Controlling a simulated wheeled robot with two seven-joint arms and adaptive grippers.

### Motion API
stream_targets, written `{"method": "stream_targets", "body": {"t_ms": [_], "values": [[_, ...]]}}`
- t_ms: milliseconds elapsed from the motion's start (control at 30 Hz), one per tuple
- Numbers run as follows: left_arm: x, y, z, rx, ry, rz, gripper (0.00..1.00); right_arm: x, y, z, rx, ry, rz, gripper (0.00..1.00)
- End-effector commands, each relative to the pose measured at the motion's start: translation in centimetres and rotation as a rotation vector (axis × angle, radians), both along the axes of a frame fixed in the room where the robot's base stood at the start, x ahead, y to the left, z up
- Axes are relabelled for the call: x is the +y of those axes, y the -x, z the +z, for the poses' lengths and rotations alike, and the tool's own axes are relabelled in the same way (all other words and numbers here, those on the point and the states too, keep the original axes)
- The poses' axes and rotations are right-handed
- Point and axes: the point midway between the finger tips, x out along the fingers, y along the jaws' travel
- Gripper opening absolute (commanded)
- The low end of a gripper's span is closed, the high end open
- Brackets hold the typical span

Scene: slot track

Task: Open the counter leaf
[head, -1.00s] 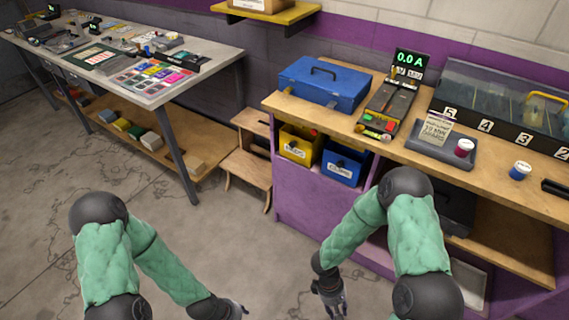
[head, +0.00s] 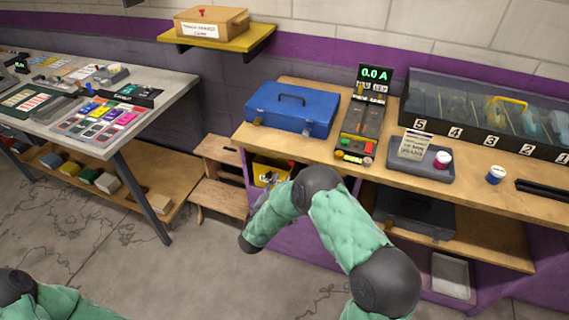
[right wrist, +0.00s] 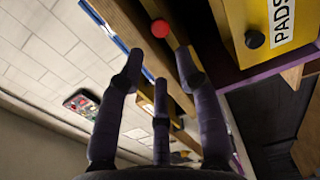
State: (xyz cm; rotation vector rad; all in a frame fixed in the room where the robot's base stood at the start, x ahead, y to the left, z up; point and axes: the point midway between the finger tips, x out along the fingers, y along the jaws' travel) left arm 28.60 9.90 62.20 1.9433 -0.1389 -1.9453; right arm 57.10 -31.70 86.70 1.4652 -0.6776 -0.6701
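The wooden counter (head: 478,190) with purple sides runs along the right of the head view. I cannot tell for sure which part is its leaf. A red knob (head: 291,163) sits below the counter's front edge near its left end; it also shows in the right wrist view (right wrist: 160,28), just beyond the fingers. My right gripper (right wrist: 160,80) is open and empty, its fingers apart, and I see no contact with the knob. In the head view it is partly hidden by my right forearm, in front of the yellow drawer (head: 266,174). My left gripper is out of view.
A blue toolbox (head: 292,110), a track with a lit display (head: 375,73) and a glass case (head: 480,105) stand on the counter. A wooden step stool (head: 219,197) stands left of it. A grey workbench (head: 150,110) is at left. The floor between is clear.

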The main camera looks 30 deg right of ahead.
Motion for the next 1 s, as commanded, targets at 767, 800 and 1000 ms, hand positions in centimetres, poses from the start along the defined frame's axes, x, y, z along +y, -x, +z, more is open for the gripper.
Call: {"method": "stream_targets", "body": {"t_ms": [767, 800, 1000], "values": [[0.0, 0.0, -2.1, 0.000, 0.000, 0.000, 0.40, -7.3, -6.1, -0.1, 0.004, 0.000, -0.002, 0.35], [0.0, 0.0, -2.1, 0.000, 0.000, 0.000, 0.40, -7.3, -6.1, -0.1, 0.004, 0.000, -0.002, 0.35], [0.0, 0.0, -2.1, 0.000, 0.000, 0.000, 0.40, -7.3, -6.1, -0.1, 0.004, 0.000, -0.001, 0.29]]}}
